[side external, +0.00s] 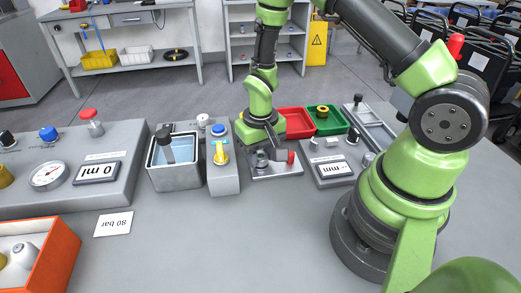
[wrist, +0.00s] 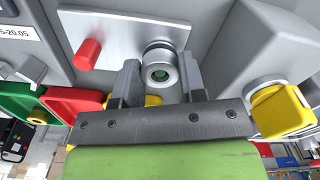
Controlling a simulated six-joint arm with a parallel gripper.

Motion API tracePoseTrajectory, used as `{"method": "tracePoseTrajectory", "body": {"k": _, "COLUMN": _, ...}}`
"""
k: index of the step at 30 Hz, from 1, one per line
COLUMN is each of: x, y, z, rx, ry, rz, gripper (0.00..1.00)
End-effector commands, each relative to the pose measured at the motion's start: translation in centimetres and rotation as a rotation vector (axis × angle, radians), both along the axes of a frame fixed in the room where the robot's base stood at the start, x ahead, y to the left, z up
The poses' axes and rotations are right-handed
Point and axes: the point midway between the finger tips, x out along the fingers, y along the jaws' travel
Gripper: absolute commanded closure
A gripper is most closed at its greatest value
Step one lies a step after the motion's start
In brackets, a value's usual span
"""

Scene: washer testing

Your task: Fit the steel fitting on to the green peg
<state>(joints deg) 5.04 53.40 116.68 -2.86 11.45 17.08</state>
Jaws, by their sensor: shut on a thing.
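The steel fitting (wrist: 158,54), a round grey ring with a dark band, is between the two fingers of my gripper (wrist: 158,82), which is shut on it. The green peg (wrist: 159,73) shows only as a small green spot inside the fitting's bore, so the two look lined up. How far the fitting sits down on the peg cannot be told. A red peg (wrist: 87,54) stands beside it on the same light metal plate (wrist: 118,25). In the side view my gripper (side external: 264,156) is low over the plate (side external: 285,172), left of the red peg (side external: 291,157), and largely hides the fitting.
A grey unit with a yellow lever (side external: 219,152) and a water tank (side external: 174,168) stand to the left. A gauge box marked mm (side external: 333,170) is close on the right. Red (side external: 297,122) and green (side external: 325,122) trays lie behind.

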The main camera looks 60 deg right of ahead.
Motion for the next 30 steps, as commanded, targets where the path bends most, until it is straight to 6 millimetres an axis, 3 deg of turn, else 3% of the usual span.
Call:
{"method": "tracePoseTrajectory", "body": {"k": 17, "x": 0.0, "y": 0.0, "z": -0.1, "rx": 0.0, "ry": -0.001, "rz": 0.0, "gripper": 0.89}}
{"method": "tracePoseTrajectory", "body": {"k": 30, "x": 0.0, "y": 0.0, "z": 2.1, "rx": 0.0, "ry": -0.002, "rz": 0.001, "gripper": 0.89}}
